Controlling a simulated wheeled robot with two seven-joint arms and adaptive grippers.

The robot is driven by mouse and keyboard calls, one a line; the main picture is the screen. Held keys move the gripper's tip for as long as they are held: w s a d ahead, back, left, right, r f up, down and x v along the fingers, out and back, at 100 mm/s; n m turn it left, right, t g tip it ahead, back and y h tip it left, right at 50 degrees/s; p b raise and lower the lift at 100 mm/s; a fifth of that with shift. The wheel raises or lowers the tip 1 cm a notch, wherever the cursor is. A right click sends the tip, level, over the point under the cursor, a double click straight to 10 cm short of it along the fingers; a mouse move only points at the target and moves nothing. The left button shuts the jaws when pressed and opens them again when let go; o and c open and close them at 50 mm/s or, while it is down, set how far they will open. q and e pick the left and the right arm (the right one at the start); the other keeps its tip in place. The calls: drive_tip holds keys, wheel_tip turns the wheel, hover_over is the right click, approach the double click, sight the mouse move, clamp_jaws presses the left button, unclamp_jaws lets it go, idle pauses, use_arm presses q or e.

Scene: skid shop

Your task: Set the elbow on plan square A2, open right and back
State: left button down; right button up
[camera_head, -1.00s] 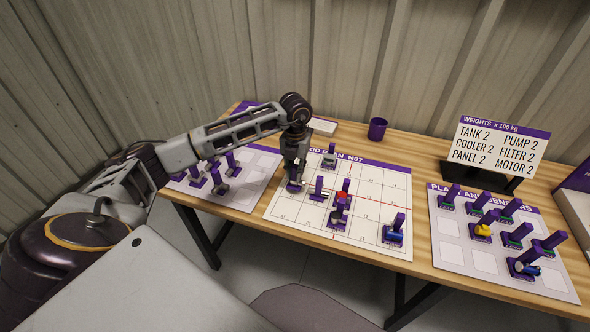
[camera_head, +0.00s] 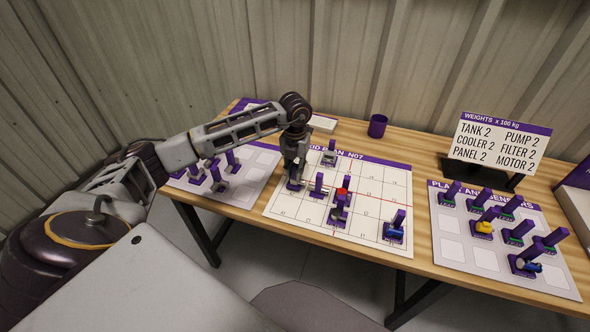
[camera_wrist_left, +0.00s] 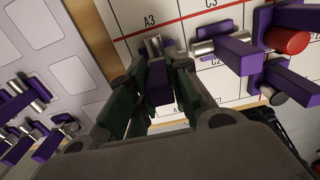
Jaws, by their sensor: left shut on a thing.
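My left gripper (camera_head: 294,176) is over the left part of the plan board (camera_head: 376,242). It is shut on the purple post of the elbow (camera_head: 294,186). In the left wrist view, the post (camera_wrist_left: 159,88) stands between the green-padded fingers, and the elbow's grey pipe ends (camera_wrist_left: 153,47) show beyond them, below the A3 label. The elbow is at or just above the board; I cannot tell whether it touches. The A2 label is hidden behind the gripper and piece. My right gripper is not in view.
Close right of the elbow stand a post-topped pipe piece (camera_head: 317,187) and a red-marked piece (camera_head: 342,194). A grey piece (camera_head: 329,156) stands behind, a blue one (camera_head: 394,230) front right. Side boards (camera_head: 237,193) and (camera_head: 480,255) hold more pieces. A purple cup (camera_head: 377,126) stands behind.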

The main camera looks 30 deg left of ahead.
use_arm(q)
drive_tip(key=shift+f, duration=0.25)
idle(0.4)
drive_tip(key=shift+f+b, duration=0.45)
idle(0.6)
drive_tip(key=c, duration=1.3)
unclamp_jaws()
drive_tip(key=shift+o, duration=0.2)
drive_tip(key=shift+r+p, duration=0.5)
drive_tip(key=shift+r, duration=0.3)
drive_tip(key=shift+r+p, duration=2)
drive_tip(key=shift+r, duration=1.35)
